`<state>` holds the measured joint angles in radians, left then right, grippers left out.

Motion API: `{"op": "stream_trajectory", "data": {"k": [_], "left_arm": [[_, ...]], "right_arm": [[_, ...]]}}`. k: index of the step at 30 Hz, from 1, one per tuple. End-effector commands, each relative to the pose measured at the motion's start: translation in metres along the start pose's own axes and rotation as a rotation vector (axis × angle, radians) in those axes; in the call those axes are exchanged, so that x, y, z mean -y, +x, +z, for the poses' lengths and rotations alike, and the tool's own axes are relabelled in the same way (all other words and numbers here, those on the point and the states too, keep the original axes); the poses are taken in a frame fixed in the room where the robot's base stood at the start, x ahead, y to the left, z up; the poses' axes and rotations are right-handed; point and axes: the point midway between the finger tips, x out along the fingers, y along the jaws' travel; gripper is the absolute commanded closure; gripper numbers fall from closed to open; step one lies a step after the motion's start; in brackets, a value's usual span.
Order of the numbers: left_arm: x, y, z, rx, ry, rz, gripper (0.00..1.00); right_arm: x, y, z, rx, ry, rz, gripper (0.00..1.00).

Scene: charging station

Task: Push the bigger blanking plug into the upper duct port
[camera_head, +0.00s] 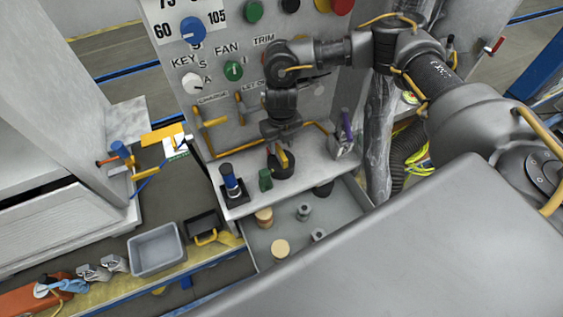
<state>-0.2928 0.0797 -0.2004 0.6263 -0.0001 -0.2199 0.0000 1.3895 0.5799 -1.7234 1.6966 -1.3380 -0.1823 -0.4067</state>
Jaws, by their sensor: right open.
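Two tan round plugs sit in the grey tray (350,205) below the panel shelf. One plug (264,217) is near the tray's back left, and the other plug (280,249) is nearer me with its pale round face up. The nearer one looks slightly wider, but I cannot tell surely which is bigger. My right gripper (280,160) is open, pointing down over the shelf, apart from both plugs. No duct port can be made out clearly; my right arm covers part of the panel (222,110). My left gripper is not in view.
The shelf holds a blue-topped part (231,182), a green part (265,180) and a purple-handled item (346,125). Grey fittings (304,211) lie in the tray. Yellow handles (209,120) stick out from the panel. An empty grey bin (156,250) stands at left.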

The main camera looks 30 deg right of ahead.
Motion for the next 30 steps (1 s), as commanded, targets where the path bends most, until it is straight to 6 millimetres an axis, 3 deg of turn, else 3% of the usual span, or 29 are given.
{"op": "stream_trajectory", "data": {"k": [6, 12, 20, 30], "left_arm": [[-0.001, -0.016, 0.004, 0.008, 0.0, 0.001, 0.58], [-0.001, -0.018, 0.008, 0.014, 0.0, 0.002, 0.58], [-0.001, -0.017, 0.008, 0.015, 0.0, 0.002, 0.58], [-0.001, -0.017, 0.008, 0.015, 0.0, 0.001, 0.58]], "right_arm": [[0.0, 0.025, -0.002, -0.005, 0.001, -0.003, 0.58], [-0.001, 0.049, -0.001, -0.002, 0.001, -0.002, 0.58], [-0.001, 0.051, -0.001, 0.0, 0.0, 0.0, 0.58], [-0.001, 0.051, -0.001, -0.001, 0.0, 0.0, 1.0]]}}
